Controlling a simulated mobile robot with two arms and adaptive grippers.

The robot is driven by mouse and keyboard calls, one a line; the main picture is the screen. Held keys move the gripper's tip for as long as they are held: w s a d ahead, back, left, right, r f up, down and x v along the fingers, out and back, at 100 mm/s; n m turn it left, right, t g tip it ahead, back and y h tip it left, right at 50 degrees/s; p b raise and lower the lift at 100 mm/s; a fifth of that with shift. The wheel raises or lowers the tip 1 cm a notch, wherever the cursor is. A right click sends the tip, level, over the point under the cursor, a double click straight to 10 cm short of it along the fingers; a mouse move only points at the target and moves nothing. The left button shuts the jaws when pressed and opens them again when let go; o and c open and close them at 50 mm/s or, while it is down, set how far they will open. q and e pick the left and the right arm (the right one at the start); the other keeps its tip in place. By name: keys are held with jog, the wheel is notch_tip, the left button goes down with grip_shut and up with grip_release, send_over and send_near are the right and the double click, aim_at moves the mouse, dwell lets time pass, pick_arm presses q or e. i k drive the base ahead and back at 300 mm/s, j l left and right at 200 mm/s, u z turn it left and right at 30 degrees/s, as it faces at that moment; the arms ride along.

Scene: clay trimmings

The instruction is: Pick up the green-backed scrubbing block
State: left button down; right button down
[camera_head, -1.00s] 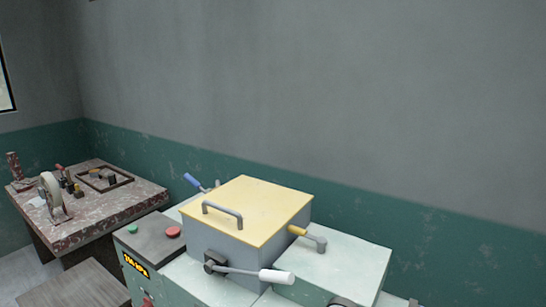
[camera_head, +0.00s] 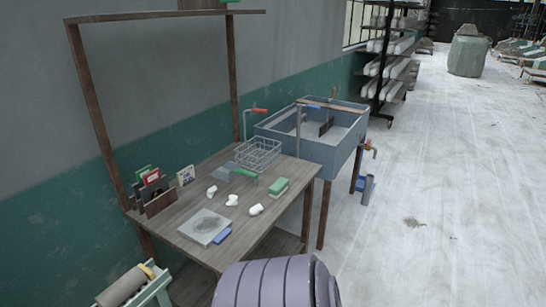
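A small green block (camera_head: 279,186) lies on the wooden table (camera_head: 262,231), near its right edge; it looks like the green-backed scrubbing block. Its underside is hidden against the tabletop. A tool with a green handle (camera_head: 243,172) lies just behind and to the left of it, close to the wire basket. Neither of my grippers is in view, and nothing is touching the block.
Small white pieces (camera_head: 256,209), a grey slab (camera_head: 204,226) and a blue block (camera_head: 222,236) lie on the table. A wire basket (camera_head: 258,153) and a sink (camera_head: 338,152) stand behind. A purple ribbed drum-like thing (camera_head: 275,285) blocks the front. Open floor (camera_head: 430,220) lies right.

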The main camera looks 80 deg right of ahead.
aim_at(279, 187)
jog(key=z, duration=2.75)
jog(key=i+u, duration=0.1)
